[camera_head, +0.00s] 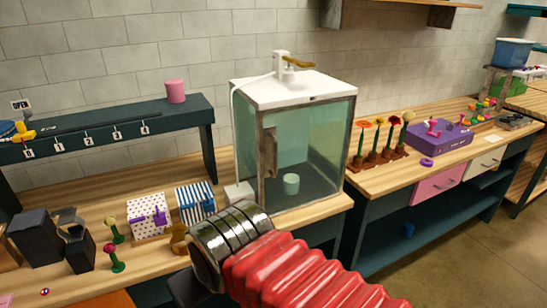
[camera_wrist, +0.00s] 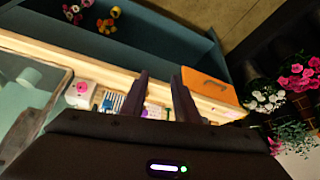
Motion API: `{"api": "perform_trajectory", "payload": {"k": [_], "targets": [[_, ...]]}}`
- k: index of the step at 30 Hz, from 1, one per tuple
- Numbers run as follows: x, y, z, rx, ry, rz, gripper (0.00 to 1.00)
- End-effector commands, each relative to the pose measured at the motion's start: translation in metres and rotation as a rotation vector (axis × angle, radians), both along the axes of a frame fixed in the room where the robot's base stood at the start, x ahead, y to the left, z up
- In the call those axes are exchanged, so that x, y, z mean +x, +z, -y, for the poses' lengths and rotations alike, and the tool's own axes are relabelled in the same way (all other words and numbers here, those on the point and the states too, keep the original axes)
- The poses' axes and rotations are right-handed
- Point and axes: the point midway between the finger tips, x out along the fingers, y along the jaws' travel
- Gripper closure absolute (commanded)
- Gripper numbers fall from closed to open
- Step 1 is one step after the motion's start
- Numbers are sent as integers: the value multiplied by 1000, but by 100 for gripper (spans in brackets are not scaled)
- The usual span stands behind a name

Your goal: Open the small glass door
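The glass cabinet (camera_head: 300,88) has a white top and stands on the wooden counter in the middle of the head view. Its small glass door (camera_head: 315,140) appears shut, with a vertical handle (camera_head: 271,152) near the left of the front. A pale green cup (camera_head: 291,184) stands inside. In the wrist view, part of the cabinet (camera_wrist: 32,90) shows at the left edge. My gripper (camera_wrist: 158,78) has its two dark fingers apart with nothing held between them. It is off to the side of the cabinet, apart from the handle. In the head view, my arm hides most of the gripper.
A striped box (camera_head: 195,203) and a dotted box (camera_head: 149,216) stand left of the cabinet. Flowers in a wooden rack (camera_head: 378,160) and a purple box (camera_head: 440,139) stand to its right. A dark raised shelf (camera_head: 110,125) runs along the back left.

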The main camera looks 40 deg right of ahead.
Motion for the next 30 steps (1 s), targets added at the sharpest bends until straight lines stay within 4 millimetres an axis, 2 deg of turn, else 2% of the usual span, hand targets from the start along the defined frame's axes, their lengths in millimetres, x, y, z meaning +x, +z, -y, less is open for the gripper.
{"api": "perform_trajectory", "payload": {"k": [6, 11, 14, 23, 30], "targets": [[10, 14, 9, -3, -14, -9, 72], [32, 44, 35, -9, -41, -29, 72], [50, 67, 57, -11, -57, -45, 72], [95, 130, 141, -7, -89, -83, 72], [114, 170, 224, 1, -99, -98, 72]]}}
